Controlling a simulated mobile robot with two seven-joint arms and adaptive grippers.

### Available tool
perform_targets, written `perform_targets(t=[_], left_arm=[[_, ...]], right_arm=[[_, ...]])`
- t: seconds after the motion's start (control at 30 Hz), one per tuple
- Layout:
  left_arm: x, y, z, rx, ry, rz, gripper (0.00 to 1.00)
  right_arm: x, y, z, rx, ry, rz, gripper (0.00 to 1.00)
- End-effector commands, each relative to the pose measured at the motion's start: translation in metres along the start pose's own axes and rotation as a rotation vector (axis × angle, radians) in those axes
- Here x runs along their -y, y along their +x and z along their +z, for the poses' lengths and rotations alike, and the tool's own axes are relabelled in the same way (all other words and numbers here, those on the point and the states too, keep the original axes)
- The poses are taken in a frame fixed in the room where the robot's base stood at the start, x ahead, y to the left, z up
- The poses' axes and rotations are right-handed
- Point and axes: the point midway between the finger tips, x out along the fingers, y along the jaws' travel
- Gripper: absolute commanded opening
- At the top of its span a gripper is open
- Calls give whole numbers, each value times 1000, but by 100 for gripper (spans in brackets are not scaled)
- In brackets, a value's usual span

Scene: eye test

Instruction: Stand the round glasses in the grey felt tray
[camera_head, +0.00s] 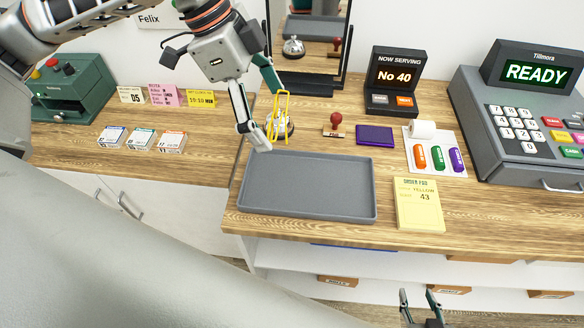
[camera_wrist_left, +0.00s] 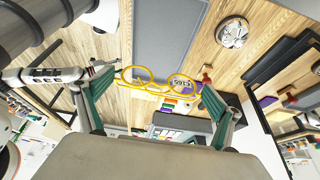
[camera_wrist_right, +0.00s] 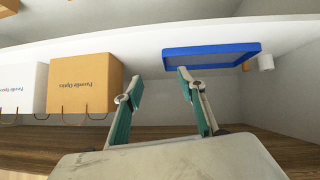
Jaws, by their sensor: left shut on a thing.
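Yellow round-rimmed glasses (camera_head: 286,96) are held by my left gripper (camera_head: 272,118) above the back edge of the grey felt tray. They also show in the left wrist view (camera_wrist_left: 137,73), spanning between the two fingertips (camera_wrist_left: 158,82). In the head view the glasses stand steeply on end. The grey felt tray (camera_head: 308,188) lies flat and empty on the wooden counter; part of it shows in the left wrist view (camera_wrist_left: 168,30). My right gripper (camera_head: 420,294) is low in front of the counter, open and empty; its spread fingers show in the right wrist view (camera_wrist_right: 160,80).
A silver bell (camera_wrist_left: 232,33) stands behind the glasses. A red-handled stamp (camera_head: 336,119), purple pad (camera_head: 375,135), yellow order pad (camera_head: 419,205) and cash register (camera_head: 520,130) lie to the right. A mirror (camera_head: 345,45) stands behind. My right gripper faces a blue tray (camera_wrist_right: 210,58) and orange box (camera_wrist_right: 85,82).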

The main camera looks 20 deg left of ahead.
Motion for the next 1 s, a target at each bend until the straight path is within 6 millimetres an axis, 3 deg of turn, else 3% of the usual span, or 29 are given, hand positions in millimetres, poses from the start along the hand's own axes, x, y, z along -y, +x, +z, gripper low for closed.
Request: perform_targets(t=[0.23, 0.43, 0.67, 0.83, 1.0], left_arm=[[-2, 61, 26, 2, -2, 6, 79], [-2, 102, 43, 2, -2, 5, 79], [-1, 123, 51, 0, -1, 2, 79], [-1, 135, 56, 1, -1, 2, 79], [-1, 159, 66, 1, -2, 4, 79]], right_arm=[[8, 5, 6, -5, 8, -8, 40], [14, 9, -9, -47, 8, -18, 40], [18, 11, -23, -78, 1, -29, 40], [17, 13, -19, -76, -1, -28, 40], [18, 17, -10, -70, -2, -27, 40]])
